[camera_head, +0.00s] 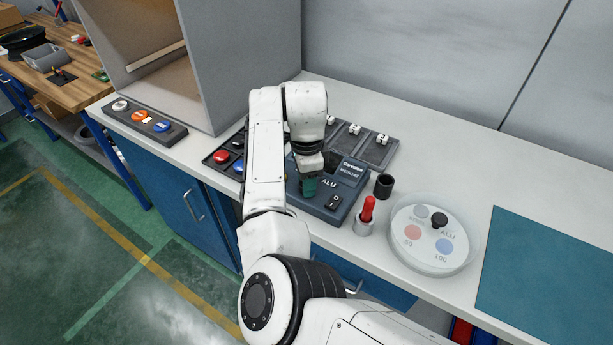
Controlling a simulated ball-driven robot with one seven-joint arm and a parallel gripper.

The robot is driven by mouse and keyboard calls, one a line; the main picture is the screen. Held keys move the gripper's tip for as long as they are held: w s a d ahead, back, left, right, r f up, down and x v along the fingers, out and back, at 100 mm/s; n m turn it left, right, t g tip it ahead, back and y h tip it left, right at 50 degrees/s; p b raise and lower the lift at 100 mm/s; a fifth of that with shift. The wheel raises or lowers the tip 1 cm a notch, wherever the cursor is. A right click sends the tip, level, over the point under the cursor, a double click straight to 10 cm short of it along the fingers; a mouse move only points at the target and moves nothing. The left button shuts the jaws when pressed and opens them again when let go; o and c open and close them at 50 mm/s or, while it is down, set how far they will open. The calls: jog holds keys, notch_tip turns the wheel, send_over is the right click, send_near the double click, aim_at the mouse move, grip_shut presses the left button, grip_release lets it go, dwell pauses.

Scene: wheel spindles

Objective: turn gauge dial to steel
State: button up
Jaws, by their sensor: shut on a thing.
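A dark blue-grey gauge box (345,172) stands on the bench, with a pale maker's label on its sloped top. The word ALU is printed on its face, just right of my gripper. My gripper (309,180) points down over the left part of this face and is shut on what appears to be the gauge dial. A dark green part shows at its fingertips; I cannot tell if it is the dial or a finger. The dial's pointer and any STEEL mark are hidden by my gripper and arm.
A black rocker switch (334,202) is right of my gripper. A black cup (383,186), a red-handled tool in a holder (367,212) and a round labelled dish (408,257) stand to the right. A teal mat (555,270) lies beyond. A grey cabinet (245,60) stands behind left.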

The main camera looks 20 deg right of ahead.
dwell(0.4)
jog(key=o, duration=1.1)
jog(key=shift+c, duration=0.2)
jog(key=shift+r, duration=0.1)
notch_tip(320, 180, up, 11)
jog(key=b, duration=0.1)
jog(key=shift+f+b, duration=0.2)
jog(key=shift+b, duration=0.1)
